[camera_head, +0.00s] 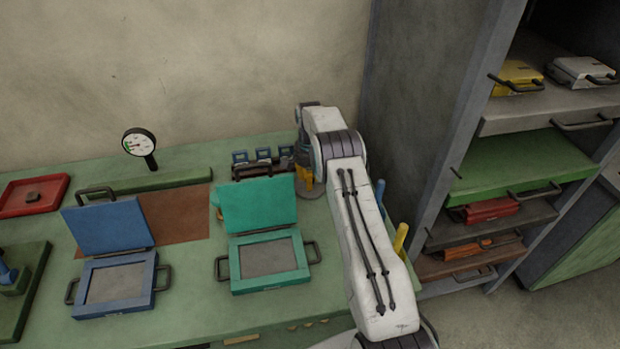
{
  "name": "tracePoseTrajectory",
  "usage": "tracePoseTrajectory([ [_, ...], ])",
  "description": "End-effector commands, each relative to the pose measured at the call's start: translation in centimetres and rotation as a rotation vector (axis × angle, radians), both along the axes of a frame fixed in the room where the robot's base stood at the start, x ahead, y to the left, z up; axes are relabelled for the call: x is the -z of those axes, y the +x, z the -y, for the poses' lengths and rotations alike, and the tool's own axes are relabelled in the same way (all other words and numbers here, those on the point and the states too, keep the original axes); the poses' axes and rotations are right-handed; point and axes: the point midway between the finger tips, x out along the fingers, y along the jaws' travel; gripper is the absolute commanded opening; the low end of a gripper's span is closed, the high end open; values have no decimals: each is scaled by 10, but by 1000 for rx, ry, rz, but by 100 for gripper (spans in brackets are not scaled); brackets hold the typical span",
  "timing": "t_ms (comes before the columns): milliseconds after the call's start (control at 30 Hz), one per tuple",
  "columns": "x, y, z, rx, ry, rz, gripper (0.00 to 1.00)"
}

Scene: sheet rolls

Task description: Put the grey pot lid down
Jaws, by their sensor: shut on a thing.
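My gripper (305,179) points down over the back right part of the green bench, just right of the raised teal lid panel. Its yellow fingers are partly hidden by my arm and that panel. A round, flat grey thing, which looks like the grey pot lid (315,193), shows right under the fingers. My gripper is shut on it. Its left part is hidden behind the teal panel, and I cannot tell whether it touches the bench.
The teal hinged box (270,283) and blue hinged box (152,275) stand open on the bench (190,304). A dark rack (258,170) is behind the teal box. A red tray (12,200) is far left. A grey shelf unit (413,120) rises at right.

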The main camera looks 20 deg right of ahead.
Motion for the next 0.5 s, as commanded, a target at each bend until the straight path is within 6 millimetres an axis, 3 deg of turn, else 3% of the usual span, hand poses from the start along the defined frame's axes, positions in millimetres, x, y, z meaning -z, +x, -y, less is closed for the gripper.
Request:
tracePoseTrajectory([
  [400, 5, 0, 0, 0, 0, 0, 0],
  [433, 4, 0, 0, 0, 0, 0, 24],
  [500, 3, 0, 0, 0, 0, 0, 30],
])
